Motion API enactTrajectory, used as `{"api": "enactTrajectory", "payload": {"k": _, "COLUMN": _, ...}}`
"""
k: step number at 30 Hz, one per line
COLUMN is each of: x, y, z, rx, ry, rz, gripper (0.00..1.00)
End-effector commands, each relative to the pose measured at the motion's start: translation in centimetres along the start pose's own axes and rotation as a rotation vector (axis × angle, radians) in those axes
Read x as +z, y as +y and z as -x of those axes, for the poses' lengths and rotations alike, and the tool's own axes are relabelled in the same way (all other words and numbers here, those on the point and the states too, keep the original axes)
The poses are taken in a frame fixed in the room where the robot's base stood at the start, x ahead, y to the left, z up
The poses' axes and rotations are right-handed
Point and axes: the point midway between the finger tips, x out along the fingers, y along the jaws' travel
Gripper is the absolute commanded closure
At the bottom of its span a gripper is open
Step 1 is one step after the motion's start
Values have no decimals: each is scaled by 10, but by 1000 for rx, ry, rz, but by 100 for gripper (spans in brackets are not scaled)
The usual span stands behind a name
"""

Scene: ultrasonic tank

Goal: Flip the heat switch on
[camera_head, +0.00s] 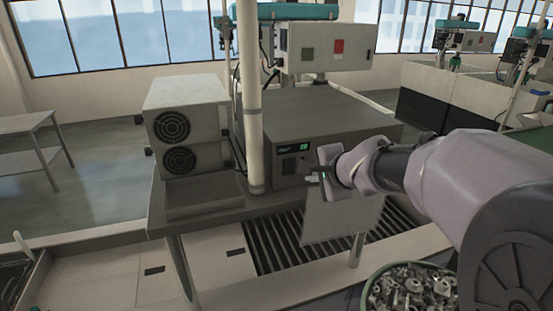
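A grey box-shaped unit (322,120) stands on a dark bench, with a control panel (291,162) on its front. My arm comes in from the right and covers part of the unit's front. The finger gap is too small to read.
A pale pole (252,100) rises just left of the panel. A box with two round fans (187,115) stands at the bench's left. A white panel (341,217) hangs below my gripper. A green-rimmed bowl (370,288) of metal parts sits below my arm.

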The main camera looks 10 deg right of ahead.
Motion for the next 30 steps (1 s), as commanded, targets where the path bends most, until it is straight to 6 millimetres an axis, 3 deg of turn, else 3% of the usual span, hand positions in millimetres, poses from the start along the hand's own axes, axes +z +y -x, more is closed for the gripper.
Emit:
{"api": "enactTrajectory", "payload": {"k": 12, "x": 1, "y": 2, "z": -90, "rx": 3, "ry": -1, "rz": 1, "gripper": 100}}
{"api": "enactTrajectory", "payload": {"k": 15, "x": 0, "y": -11, "z": -102, "rx": 2, "ry": -1, "rz": 0, "gripper": 100}}
{"api": "enactTrajectory", "payload": {"k": 21, "x": 0, "y": -18, "z": -118, "rx": 1, "ry": 1, "rz": 0, "gripper": 100}}
{"api": "enactTrajectory", "payload": {"k": 30, "x": 0, "y": -18, "z": -121, "rx": 1, "ry": 1, "rz": 0, "gripper": 100}}
